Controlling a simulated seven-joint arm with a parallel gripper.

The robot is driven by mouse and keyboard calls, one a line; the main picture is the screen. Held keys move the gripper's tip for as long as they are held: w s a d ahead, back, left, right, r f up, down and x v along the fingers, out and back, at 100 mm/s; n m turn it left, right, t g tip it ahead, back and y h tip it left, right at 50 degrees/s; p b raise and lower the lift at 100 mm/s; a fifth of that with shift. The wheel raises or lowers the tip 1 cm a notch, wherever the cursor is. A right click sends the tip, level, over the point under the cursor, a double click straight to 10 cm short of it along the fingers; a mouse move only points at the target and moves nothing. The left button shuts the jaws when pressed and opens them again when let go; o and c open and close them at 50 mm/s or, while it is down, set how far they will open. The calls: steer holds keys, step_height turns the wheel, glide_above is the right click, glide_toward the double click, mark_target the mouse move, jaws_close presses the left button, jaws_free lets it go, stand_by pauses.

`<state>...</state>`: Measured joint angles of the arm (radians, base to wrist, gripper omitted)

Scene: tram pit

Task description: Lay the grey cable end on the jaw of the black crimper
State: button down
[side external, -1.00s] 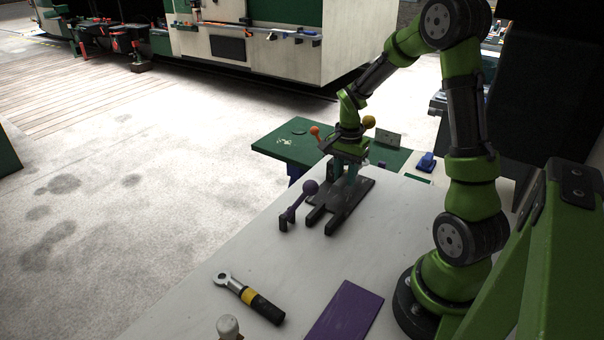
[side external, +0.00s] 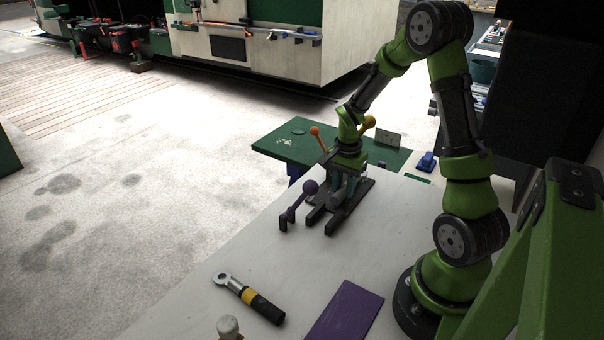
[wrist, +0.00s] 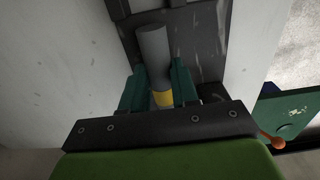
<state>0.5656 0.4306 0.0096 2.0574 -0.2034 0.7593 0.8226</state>
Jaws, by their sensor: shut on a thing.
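My gripper (side external: 344,184) is over a black forked base (side external: 321,214) on the pale bench. In the wrist view its green fingers (wrist: 157,82) are shut on a grey cylinder with a yellow band, which looks like the grey cable end (wrist: 152,44). The cylinder points away from the palm, above the dark base (wrist: 208,42). I cannot tell whether it touches the base. This base may be the black crimper, but its jaw is not clearly seen.
Orange (side external: 315,130) and yellow (side external: 369,121) knobs show near my wrist. A black-handled tool (side external: 248,298) and purple mat (side external: 345,312) lie nearer the camera. The bench between is clear.

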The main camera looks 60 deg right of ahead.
steer(key=shift+f, duration=0.6)
stand_by(0.3)
steer(key=c, duration=0.8)
jaws_free()
step_height(320, 180, up, 17)
steer(key=shift+f, duration=0.1)
